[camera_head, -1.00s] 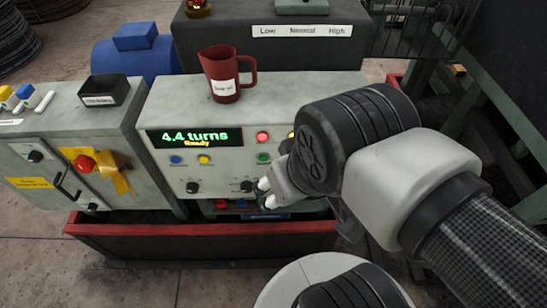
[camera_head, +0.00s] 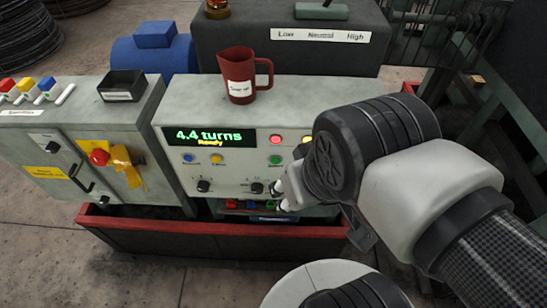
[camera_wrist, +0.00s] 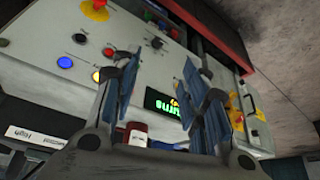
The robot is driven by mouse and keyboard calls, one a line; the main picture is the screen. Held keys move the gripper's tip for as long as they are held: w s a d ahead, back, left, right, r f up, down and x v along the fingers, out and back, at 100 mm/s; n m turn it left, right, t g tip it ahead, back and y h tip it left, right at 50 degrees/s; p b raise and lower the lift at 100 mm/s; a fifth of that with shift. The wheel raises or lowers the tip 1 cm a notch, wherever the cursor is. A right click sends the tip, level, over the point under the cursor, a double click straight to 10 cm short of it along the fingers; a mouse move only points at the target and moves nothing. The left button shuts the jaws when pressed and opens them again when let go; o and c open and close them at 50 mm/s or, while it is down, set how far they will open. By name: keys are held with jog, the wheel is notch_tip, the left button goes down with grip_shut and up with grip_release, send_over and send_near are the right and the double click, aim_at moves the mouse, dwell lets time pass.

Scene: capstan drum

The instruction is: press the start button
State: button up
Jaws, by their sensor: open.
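The control panel (camera_head: 240,178) has a green display (camera_head: 203,136) reading "4.4 turns" and "Ready". Below the display are a blue button (camera_head: 188,158) and a yellow button (camera_head: 217,160). A green button (camera_head: 276,159) sits to their right, under a red light (camera_head: 276,138). The small button labels are too blurred to read, so I cannot tell which is the start button. My gripper (camera_head: 281,196) is open and empty, just right of a black knob (camera_head: 257,188), below the green button. Contact cannot be told. Its fingers (camera_wrist: 160,78) also show in the wrist view.
A red mug (camera_head: 238,72) stands on the panel housing. The left cabinet has a red emergency knob (camera_head: 99,157) on a yellow plate. A red-edged trough (camera_head: 150,225) runs below. My arm hides the panel's right side.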

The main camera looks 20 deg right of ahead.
grip_shut()
dwell(1.5)
